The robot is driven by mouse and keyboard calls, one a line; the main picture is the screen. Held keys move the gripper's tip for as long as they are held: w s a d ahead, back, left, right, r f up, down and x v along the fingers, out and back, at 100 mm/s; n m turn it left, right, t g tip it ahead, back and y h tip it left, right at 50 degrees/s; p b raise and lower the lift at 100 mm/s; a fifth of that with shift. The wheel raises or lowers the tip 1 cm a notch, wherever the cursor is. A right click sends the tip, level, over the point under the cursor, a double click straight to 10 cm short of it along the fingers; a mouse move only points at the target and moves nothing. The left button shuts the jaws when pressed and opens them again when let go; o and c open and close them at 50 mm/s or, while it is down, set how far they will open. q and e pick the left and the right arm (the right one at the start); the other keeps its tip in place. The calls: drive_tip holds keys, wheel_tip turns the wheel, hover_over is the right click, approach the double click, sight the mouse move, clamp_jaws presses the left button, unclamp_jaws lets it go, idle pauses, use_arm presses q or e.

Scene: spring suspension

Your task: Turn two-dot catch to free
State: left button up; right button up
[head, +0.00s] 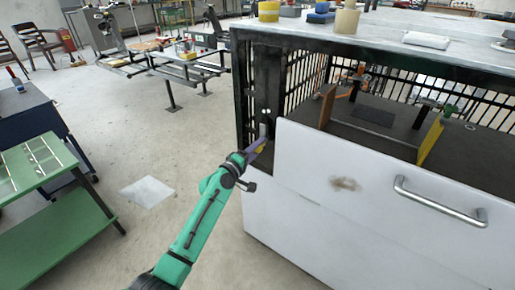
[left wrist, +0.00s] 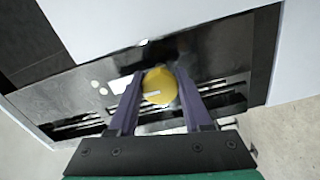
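A yellow round catch knob (left wrist: 159,86) sits on a dark metal plate (left wrist: 90,82) in the left wrist view. White dots (left wrist: 99,88) are marked on the plate to the left of the knob. My left gripper (left wrist: 160,76) has its two purple fingers on either side of the knob; whether they press on it is unclear. The knob's setting cannot be read. My right gripper is not in view.
A white drawer front (head: 345,185) with a metal handle (head: 440,203) stands right of my left gripper. Orange and yellow dividers (head: 431,142) stand inside the open compartment. A green table (head: 35,165) is at the left. The floor between is mostly clear.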

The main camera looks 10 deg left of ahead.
use_arm(q)
drive_tip(key=o, duration=0.4)
drive_tip(key=shift+c, duration=0.2)
drive_tip(key=v, duration=1.4)
drive_tip(key=shift+s, duration=0.3)
drive_tip(key=shift+f, duration=0.1)
